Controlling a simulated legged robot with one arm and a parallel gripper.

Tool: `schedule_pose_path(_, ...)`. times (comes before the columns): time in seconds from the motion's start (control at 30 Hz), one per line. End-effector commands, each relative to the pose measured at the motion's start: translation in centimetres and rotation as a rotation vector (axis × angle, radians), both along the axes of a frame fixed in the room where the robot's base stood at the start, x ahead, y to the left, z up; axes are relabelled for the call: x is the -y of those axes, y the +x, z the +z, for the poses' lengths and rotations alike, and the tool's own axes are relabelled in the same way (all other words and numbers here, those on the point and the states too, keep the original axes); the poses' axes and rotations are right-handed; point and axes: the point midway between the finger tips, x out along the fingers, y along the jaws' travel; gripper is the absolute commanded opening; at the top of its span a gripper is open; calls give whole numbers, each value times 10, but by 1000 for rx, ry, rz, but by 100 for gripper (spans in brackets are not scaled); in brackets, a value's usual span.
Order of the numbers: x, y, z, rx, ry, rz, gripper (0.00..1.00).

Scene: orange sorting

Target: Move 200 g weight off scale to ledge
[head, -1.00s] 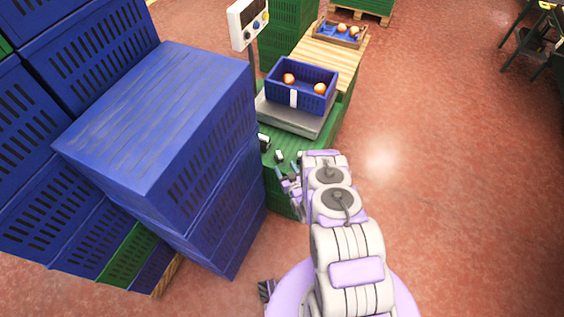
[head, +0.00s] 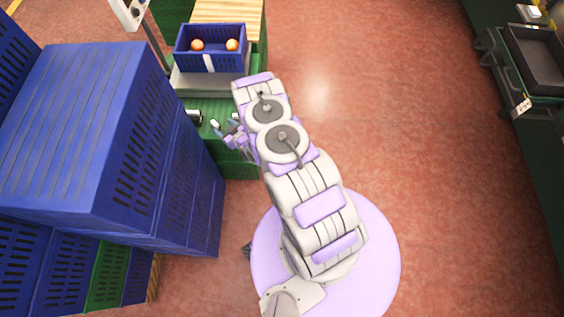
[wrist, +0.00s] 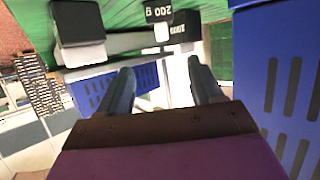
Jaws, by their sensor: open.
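My gripper (wrist: 163,82) is open and empty in the wrist view, its two grey fingers apart. Beyond the fingertips a black label reading "200 g" (wrist: 159,11) appears upside down, with a small pale block below it. A larger dark block with a pale end (wrist: 80,30) is to its left. In the head view my gripper (head: 229,134) is over the green ledge (head: 235,162), in front of the grey scale (head: 185,82). Small dark and pale pieces (head: 194,116) lie on the ledge; I cannot tell which is the 200 g weight.
The scale's display (head: 131,12) stands on a post behind. Stacked blue crates (head: 85,110) rise close on the left. Open red floor (head: 400,130) lies to the right.

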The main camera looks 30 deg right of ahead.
Motion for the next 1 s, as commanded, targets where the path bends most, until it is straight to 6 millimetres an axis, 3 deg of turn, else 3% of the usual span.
schedule_pose_path(0.03, -1, 12, 16, -24, -9, 4, 66)
schedule_pose_path(0.2, -2, 33, 56, -129, -38, 11, 66)
schedule_pose_path(0.47, -2, 39, 124, -302, -79, 8, 66)
schedule_pose_path(0.77, -1, 12, 210, -494, -119, -12, 66)
schedule_pose_path(1.0, 1, -36, 279, -652, -146, -37, 66)
